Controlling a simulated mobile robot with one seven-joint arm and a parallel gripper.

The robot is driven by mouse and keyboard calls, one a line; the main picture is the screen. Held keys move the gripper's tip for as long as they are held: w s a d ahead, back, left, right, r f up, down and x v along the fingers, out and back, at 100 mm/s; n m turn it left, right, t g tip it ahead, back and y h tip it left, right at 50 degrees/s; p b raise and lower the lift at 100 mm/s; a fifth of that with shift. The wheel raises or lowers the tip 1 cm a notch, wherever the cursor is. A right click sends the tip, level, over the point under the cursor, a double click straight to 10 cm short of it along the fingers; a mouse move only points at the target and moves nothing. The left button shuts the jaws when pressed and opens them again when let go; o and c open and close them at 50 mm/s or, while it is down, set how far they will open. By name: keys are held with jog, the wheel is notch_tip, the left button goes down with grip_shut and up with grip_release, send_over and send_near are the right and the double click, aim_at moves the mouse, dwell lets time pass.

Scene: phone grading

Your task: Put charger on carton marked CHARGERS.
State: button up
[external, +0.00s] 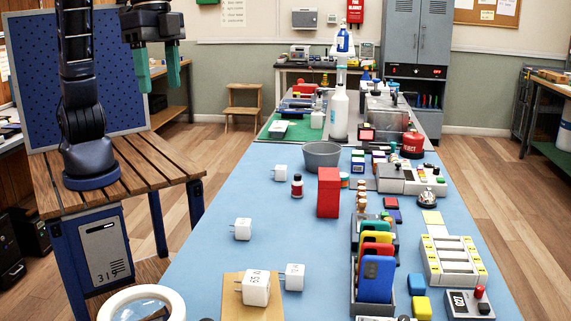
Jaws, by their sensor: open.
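Several white cube chargers show in the external view. One charger (256,288) sits on a tan cardboard surface (231,304) near the front edge; this may be the carton, but no CHARGERS marking is readable. Another charger (294,277) stands just right of it. A third charger (242,228) lies farther back on the blue mat, and one more charger (280,172) lies beyond it. My gripper (159,75), with green fingers, is open and empty. It hangs high at the upper left, well away from the chargers.
A red box (328,192) and a grey bowl (322,155) stand mid-table. A white ring lamp (170,297) is at front left. The blue mat (205,255) is clear at left.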

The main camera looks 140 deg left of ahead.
jog(key=s+d+r+m+t, duration=0.1)
jog(key=s+d+m, duration=0.1)
jog(key=s, duration=1.5)
jog(key=s+d+m+t, duration=0.1)
jog(key=s+d+m, duration=0.1)
jog(key=s, duration=1.5)
jog(key=s+f+m, duration=0.1)
jog(key=s+f, duration=0.2)
jog(key=s, duration=0.2)
jog(key=s+d+f, duration=0.1)
jog(key=s+f, duration=0.2)
jog(key=s, duration=0.2)
jog(key=shift+s+m+t, duration=0.25)
jog(key=shift+m+t, duration=0.15)
